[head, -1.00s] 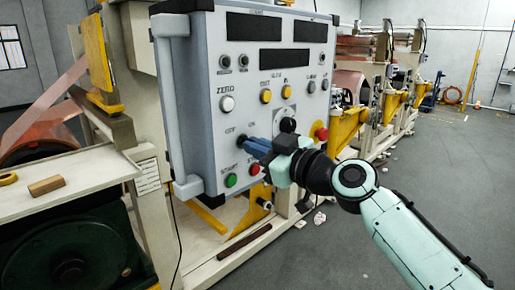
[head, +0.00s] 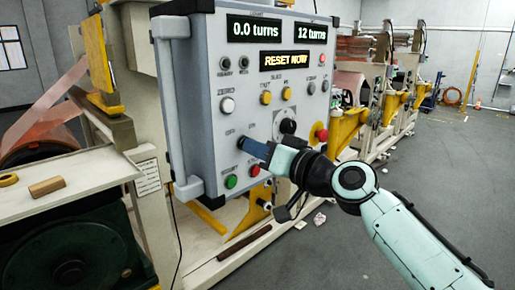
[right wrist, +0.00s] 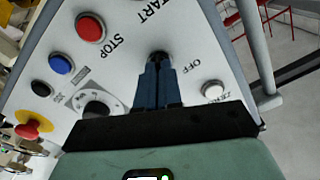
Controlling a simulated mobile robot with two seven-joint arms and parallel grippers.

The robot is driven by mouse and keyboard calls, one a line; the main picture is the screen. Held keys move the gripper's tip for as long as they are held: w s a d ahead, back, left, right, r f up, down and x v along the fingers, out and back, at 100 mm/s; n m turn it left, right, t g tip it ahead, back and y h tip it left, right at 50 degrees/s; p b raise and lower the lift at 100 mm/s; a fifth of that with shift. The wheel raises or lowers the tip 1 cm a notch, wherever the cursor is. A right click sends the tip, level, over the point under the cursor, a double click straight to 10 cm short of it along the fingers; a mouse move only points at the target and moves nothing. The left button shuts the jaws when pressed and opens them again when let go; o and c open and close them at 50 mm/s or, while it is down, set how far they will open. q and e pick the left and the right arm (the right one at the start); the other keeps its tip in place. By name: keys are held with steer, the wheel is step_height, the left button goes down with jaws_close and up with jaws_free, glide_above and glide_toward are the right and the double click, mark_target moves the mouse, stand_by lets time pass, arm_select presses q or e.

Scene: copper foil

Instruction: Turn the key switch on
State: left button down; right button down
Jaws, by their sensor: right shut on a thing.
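The key switch (right wrist: 159,57) is on the face of the grey control panel (head: 205,65), between the START and STOP buttons and the white ZERO button. Only a small dark part of it shows in the right wrist view, beside the OFF label. The panel's displays are lit: 0.0 turns, 12 turns, RESET NOW. My left gripper is not in view.
Close by on the panel are a green button (head: 231,181), a red button (head: 254,170), a black knob (head: 288,126) and a red emergency button (head: 321,134). A bench (head: 100,172) with a wooden block is at left. Open floor lies at right.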

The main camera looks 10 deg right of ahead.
steer(key=shift+r+m, duration=0.1)
steer(key=shift+m, duration=0.3)
steer(key=c, duration=1.3)
jaws_free()
